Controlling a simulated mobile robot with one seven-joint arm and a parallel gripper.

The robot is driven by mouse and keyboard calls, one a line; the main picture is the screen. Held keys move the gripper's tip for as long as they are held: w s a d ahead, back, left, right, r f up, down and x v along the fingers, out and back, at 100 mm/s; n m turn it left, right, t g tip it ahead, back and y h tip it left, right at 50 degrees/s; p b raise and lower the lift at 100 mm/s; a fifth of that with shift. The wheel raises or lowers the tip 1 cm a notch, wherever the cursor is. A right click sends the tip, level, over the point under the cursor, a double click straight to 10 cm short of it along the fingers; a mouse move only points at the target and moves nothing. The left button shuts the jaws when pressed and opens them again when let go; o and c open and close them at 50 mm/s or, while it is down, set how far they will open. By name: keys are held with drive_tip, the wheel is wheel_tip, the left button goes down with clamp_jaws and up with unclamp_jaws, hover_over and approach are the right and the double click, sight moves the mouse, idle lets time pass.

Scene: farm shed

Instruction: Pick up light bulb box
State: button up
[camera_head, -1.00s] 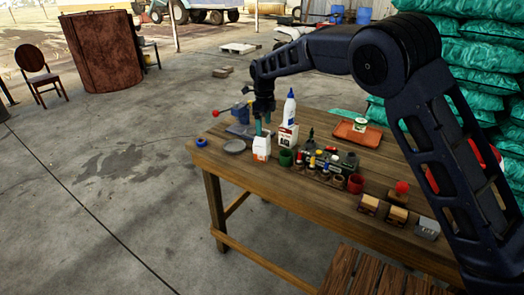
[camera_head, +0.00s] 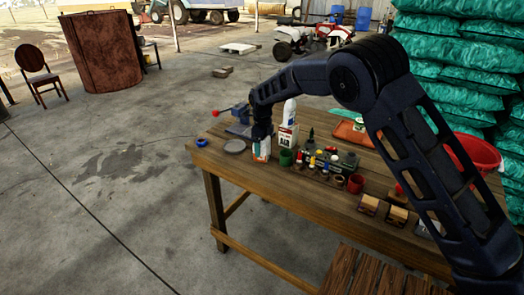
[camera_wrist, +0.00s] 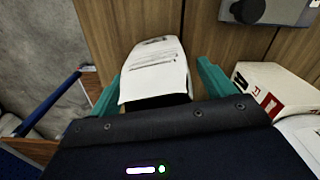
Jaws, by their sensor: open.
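The light bulb box, a small white carton with orange print (camera_head: 261,152), stands on the wooden table (camera_head: 225,165) near its far left part. In the wrist view the white box (camera_wrist: 155,75) shows between the two teal fingers of my gripper (camera_wrist: 162,85). The fingers are open, one on each side of it, with a gap at the right finger; contact on the left cannot be told. In the head view my gripper (camera_head: 262,138) is straight above the box and hides its top.
A white labelled carton (camera_head: 287,135) and a white bottle (camera_head: 289,112) stand close to the right. A green cup (camera_head: 286,158), several small jars and a red cup (camera_head: 355,184) lie further right. A blue vise (camera_head: 240,128) is behind. A grey disc (camera_head: 235,147) is at left.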

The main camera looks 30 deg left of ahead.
drive_tip(key=shift+f, duration=0.1)
drive_tip(key=c, duration=1.1)
drive_tip(key=shift+o, duration=0.2)
